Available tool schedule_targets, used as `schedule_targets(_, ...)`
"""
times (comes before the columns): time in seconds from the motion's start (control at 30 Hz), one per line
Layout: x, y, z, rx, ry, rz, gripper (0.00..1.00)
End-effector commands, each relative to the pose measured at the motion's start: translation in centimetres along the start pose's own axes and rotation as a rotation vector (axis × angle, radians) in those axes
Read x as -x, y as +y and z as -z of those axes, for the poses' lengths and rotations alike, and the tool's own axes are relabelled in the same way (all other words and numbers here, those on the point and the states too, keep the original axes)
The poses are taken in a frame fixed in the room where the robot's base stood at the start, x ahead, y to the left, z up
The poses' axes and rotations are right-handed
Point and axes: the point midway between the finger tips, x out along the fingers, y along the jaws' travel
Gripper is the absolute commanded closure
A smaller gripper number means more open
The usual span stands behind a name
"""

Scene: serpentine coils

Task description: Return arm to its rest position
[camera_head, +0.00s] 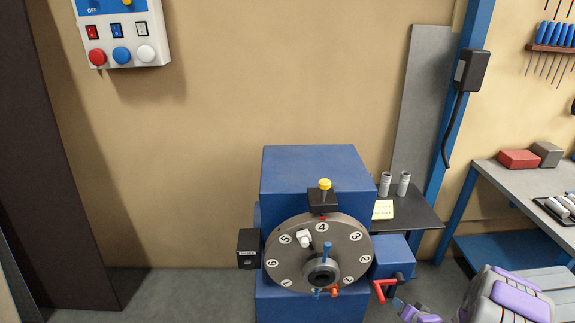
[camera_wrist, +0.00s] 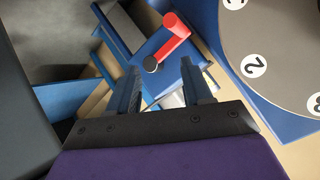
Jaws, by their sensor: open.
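My gripper (camera_wrist: 163,72) is open in the wrist view, its two dark fingers apart with nothing between them. A red crank handle (camera_wrist: 176,30) with a black end shows just beyond the fingertips; I cannot tell the exact gap. In the head view, my grey and purple arm is at the bottom right, and my gripper (camera_head: 402,305) is at the lower edge, just right of and below the red crank (camera_head: 385,290). The arm's lower part is cut off by the frame.
A blue machine (camera_head: 310,170) carries a numbered dial (camera_head: 345,240) left of my gripper. A side shelf (camera_head: 418,217) holds two grey cylinders (camera_head: 394,184). A workbench (camera_head: 515,190) stands at the right. A control box (camera_head: 122,35) hangs on the wall. Floor left of the machine is clear.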

Motion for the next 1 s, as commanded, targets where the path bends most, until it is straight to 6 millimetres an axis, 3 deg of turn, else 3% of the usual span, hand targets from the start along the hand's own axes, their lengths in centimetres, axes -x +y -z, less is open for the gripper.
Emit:
schedule_targets(0.2,3.0,-2.8,3.4,0.139,-0.097,-0.141,0.50)
schedule_targets(0.5,9.4,-7.4,6.1,0.269,-0.236,-0.312,0.50)
schedule_targets(0.77,16.8,-12.0,6.0,0.337,-0.372,-0.420,0.50)
schedule_targets(1.0,24.5,-16.4,4.1,0.375,-0.506,-0.476,0.50)
